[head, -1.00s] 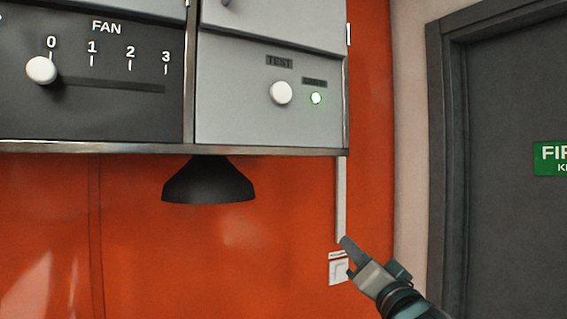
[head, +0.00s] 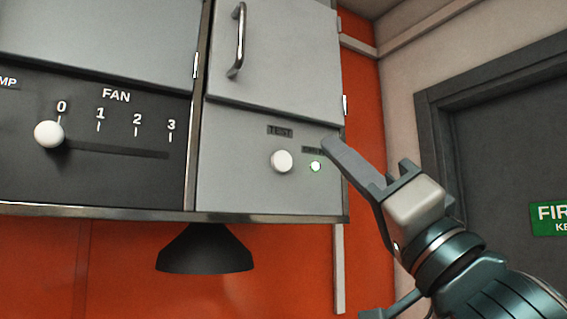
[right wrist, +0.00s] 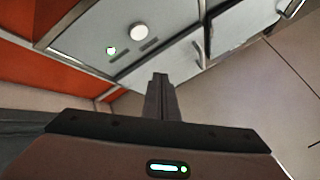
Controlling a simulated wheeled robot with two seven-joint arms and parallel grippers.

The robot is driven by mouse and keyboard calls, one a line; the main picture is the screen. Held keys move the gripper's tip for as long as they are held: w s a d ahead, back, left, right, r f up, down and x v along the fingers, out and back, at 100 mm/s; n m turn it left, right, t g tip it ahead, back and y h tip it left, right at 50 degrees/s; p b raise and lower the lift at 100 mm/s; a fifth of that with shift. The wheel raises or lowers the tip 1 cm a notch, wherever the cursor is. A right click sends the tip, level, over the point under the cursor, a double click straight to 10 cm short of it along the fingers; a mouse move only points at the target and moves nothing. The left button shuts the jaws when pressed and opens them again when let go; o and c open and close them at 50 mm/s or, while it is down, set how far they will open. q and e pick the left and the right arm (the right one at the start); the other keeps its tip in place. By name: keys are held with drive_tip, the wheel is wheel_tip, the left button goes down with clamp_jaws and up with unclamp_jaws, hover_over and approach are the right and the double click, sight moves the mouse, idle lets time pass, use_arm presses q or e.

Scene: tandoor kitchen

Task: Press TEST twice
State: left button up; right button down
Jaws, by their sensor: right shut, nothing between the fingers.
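The round white TEST button (head: 282,161) is on the grey panel, below a dark TEST label (head: 280,131). It also shows in the right wrist view (right wrist: 138,31). A small lamp (head: 315,166) with a green glow sits just right of the button, under its own dark label. My right gripper (head: 332,143) is shut and empty. Its fingertips appear just right of the lamp and its label in the head view, apart from the button. In the right wrist view the closed fingers (right wrist: 159,80) point toward the panel. My left gripper is not in view.
A FAN slider with a white knob (head: 48,134) at 0 is on the black panel at left. A cabinet door with a metal handle (head: 238,40) is above the button. A black hood (head: 205,250) hangs below. A dark door (head: 510,150) stands at right.

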sight(282, 161)
drive_tip(key=shift+s+a+r, duration=0.1)
drive_tip(key=shift+s+r, duration=0.2)
drive_tip(key=shift+s, duration=0.2)
drive_tip(key=shift+w, duration=0.1)
drive_tip(key=shift+w+a+p, duration=0.1)
drive_tip(key=shift+w+a, duration=0.75)
drive_tip(key=shift+w, duration=0.35)
drive_tip(key=shift+w+a+p, duration=0.1)
drive_tip(key=shift+w+a, duration=0.75)
drive_tip(key=shift+w, duration=0.3)
drive_tip(key=shift+w+a+p, duration=0.1)
drive_tip(key=shift+w+a, duration=0.75)
drive_tip(key=shift+w, duration=0.35)
drive_tip(key=shift+w+a, duration=0.5)
drive_tip(key=shift+w, duration=0.2)
idle(0.7)
drive_tip(key=shift+s+d, duration=0.1)
drive_tip(key=shift+s, duration=0.1)
drive_tip(key=shift+s+d, duration=0.35)
drive_tip(key=shift+s, duration=0.15)
